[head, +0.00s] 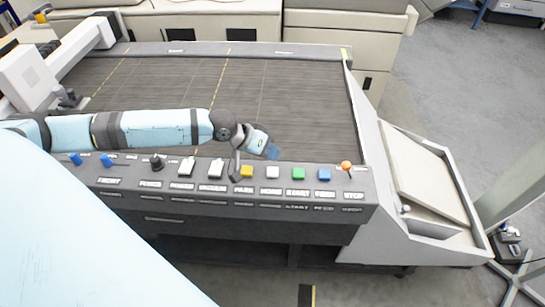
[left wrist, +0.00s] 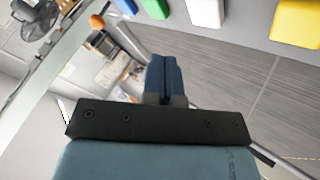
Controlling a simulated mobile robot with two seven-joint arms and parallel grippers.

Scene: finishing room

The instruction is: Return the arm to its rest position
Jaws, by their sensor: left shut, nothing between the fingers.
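My left arm (head: 160,128) reaches in from the left across the front of the dark slatted machine bed (head: 300,90). My left gripper (head: 273,153) is above the front edge of the bed, just behind the control panel's row of buttons. In the left wrist view its blue fingers (left wrist: 165,78) are together with nothing between them. In the head view it appears apart from the white button (head: 272,172) and the green button (head: 298,173). My right gripper is not in view.
The panel (head: 130,189) also carries a yellow button (head: 247,172), a blue button (head: 324,175), white switches, dark and blue knobs and an orange knob (head: 346,165). A white gantry (head: 88,44) stands at left. A sloped side bin (head: 425,180) is at right.

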